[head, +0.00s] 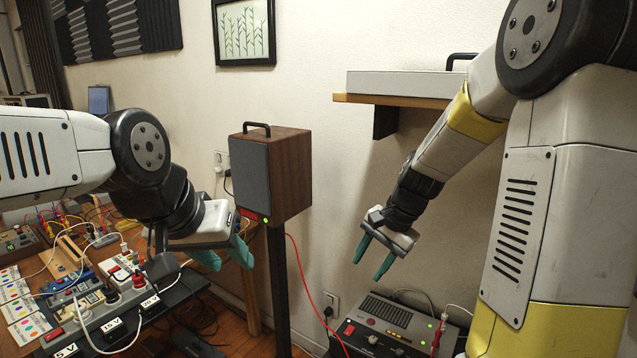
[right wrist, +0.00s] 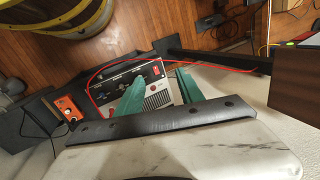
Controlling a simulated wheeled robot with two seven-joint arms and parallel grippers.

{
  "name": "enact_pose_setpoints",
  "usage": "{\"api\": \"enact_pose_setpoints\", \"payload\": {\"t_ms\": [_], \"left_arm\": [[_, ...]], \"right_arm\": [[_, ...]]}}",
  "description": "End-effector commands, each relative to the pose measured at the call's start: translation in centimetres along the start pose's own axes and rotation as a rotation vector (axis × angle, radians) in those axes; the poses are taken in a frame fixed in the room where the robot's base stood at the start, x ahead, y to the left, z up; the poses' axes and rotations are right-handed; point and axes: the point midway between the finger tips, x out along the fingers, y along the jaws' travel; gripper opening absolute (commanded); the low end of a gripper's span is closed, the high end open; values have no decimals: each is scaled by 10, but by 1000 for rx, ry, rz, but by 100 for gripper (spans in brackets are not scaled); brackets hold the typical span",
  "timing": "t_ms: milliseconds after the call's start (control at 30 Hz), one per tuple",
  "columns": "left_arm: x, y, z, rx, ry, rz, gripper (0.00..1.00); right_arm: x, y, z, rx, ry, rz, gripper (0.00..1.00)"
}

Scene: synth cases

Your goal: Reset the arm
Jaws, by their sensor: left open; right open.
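My left gripper (head: 229,257) comes in from the left in the head view, with teal fingers pointing down and right. It is open and empty, near the right end of the cluttered bench. My right gripper (head: 373,256) hangs in front of the wall in the head view, with its teal fingers pointing down and apart.
A wooden speaker (head: 291,172) stands on a dark post between my grippers. A shelf (head: 420,101) with a flat grey box is on the wall behind my right arm. The grey device (head: 395,320) has a red cable beside it. The bench (head: 160,310) holds wires and modules.

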Motion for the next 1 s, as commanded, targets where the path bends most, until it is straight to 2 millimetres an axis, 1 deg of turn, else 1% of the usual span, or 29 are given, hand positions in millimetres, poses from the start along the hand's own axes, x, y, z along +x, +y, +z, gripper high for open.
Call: {"api": "enact_pose_setpoints", "payload": {"t_ms": [33,100,167,200,300,400,500,633,767,1000], "left_arm": [[0,0,0,0,0,0,42],[0,0,0,0,0,0,42],[0,0,0,0,0,0,42],[0,0,0,0,0,0,42],[0,0,0,0,0,0,42],[0,0,0,0,0,0,42],[0,0,0,0,0,0,42],[0,0,0,0,0,0,42],[0,0,0,0,0,0,42],[0,0,0,0,0,0,42]], "right_arm": [[-23,0,11,-59,16,-30,45],[-49,3,26,-153,41,-55,45],[-69,7,39,-233,67,-72,45],[-82,11,48,-286,87,-79,45],[-111,22,70,-421,147,-88,45],[-134,36,90,-546,215,-78,45],[-150,50,107,-650,278,-55,45],[-161,64,120,-739,337,-23,45],[-164,70,126,-778,362,-4,45],[-165,71,126,-781,364,-3,45]]}}
